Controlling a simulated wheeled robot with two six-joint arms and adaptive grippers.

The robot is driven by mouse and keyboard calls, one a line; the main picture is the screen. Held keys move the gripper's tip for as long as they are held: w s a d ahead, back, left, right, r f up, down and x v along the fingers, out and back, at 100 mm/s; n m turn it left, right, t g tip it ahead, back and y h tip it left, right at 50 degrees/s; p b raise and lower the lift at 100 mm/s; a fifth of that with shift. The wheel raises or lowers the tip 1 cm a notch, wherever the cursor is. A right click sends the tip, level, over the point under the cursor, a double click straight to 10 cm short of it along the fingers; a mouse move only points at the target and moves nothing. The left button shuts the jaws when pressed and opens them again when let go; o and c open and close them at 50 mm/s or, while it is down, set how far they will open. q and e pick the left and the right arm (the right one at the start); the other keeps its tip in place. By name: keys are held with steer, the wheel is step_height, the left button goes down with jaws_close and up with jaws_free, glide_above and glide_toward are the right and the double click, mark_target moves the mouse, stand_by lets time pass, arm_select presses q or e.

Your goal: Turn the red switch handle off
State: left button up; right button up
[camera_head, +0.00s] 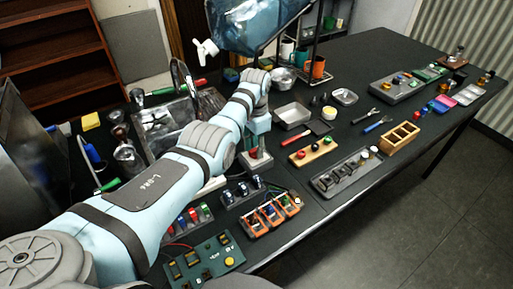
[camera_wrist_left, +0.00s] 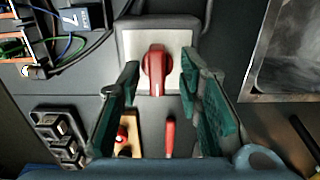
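The red switch handle (camera_wrist_left: 155,68) sits on a pale square plate (camera_wrist_left: 186,38) in the left wrist view, its lever pointing down in the picture. My left gripper (camera_wrist_left: 160,82) is open, one finger on each side of the handle, with a visible gap to each. In the head view my left gripper (camera_head: 258,140) reaches down over the switch. The red handle (camera_head: 253,154) shows small and partly covered below it. Whether the fingers touch the plate, I cannot tell. My right gripper is not in view.
Close around the switch are a row of black rockers (camera_head: 242,188), orange terminal blocks (camera_head: 272,213), a wooden board with knobs (camera_head: 313,152) and a metal tray (camera_head: 291,116). A hanging water container (camera_head: 255,25) is above the table. The table's right front edge has bare room.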

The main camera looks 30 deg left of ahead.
arm_select(q)
steer(key=shift+s+d, duration=0.1)
steer(key=shift+s, duration=0.15)
steer(key=shift+r, duration=0.1)
steer(key=c, duration=0.3)
jaws_close()
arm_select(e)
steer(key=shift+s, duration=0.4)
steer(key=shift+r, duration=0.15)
arm_select(q)
steer(key=n+p, duration=0.1)
steer(key=n, duration=0.2)
steer(key=shift+r, duration=0.1)
steer(key=n+p, duration=0.1)
steer(key=n, duration=0.2)
steer(key=shift+n, duration=0.3)
steer(key=n, duration=0.5)
steer(key=shift+w+p, duration=0.1)
steer(key=shift+p, duration=0.2)
steer(key=n, duration=0.6)
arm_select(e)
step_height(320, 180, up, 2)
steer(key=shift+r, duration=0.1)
arm_select(q)
steer(key=shift+n, duration=0.3)
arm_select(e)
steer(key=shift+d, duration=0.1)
